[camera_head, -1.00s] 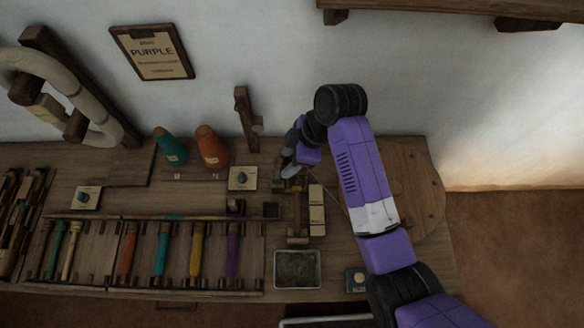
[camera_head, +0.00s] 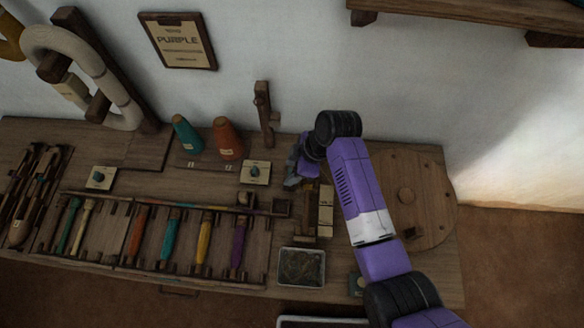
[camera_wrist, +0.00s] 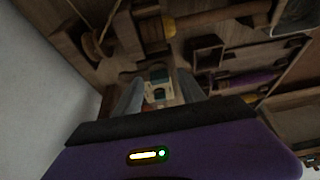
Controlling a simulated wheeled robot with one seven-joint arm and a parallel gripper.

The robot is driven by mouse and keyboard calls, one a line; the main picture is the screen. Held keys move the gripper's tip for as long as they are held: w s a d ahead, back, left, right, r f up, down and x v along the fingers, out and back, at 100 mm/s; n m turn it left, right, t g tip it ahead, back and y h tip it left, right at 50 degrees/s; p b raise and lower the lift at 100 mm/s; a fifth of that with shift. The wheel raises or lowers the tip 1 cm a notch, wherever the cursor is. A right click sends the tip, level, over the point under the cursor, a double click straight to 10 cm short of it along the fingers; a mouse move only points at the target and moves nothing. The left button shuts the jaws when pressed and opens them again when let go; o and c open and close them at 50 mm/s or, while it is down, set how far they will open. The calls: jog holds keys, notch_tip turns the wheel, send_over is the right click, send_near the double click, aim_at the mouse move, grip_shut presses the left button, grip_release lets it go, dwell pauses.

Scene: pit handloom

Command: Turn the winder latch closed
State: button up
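A small pale plate with a teal knob (camera_head: 255,171) lies on the bench, left of my gripper. In the wrist view the teal knob (camera_wrist: 158,76) shows on its pale plate beyond my fingertips. I take this for the winder latch, but cannot be sure. My gripper (camera_head: 293,182) is just right of the plate in the head view, partly hidden by my wrist. In the wrist view my gripper (camera_wrist: 158,88) has its two grey fingers apart with the knob in the gap between them. I cannot tell whether they touch it.
A wooden upright (camera_head: 264,115) stands behind the plate. Teal (camera_head: 187,134) and orange (camera_head: 228,139) cones stand to the left. A rack (camera_head: 190,268) of coloured bobbins and a metal tray (camera_head: 301,267) lie in front. A round wooden board (camera_head: 425,205) is at right.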

grip_shut()
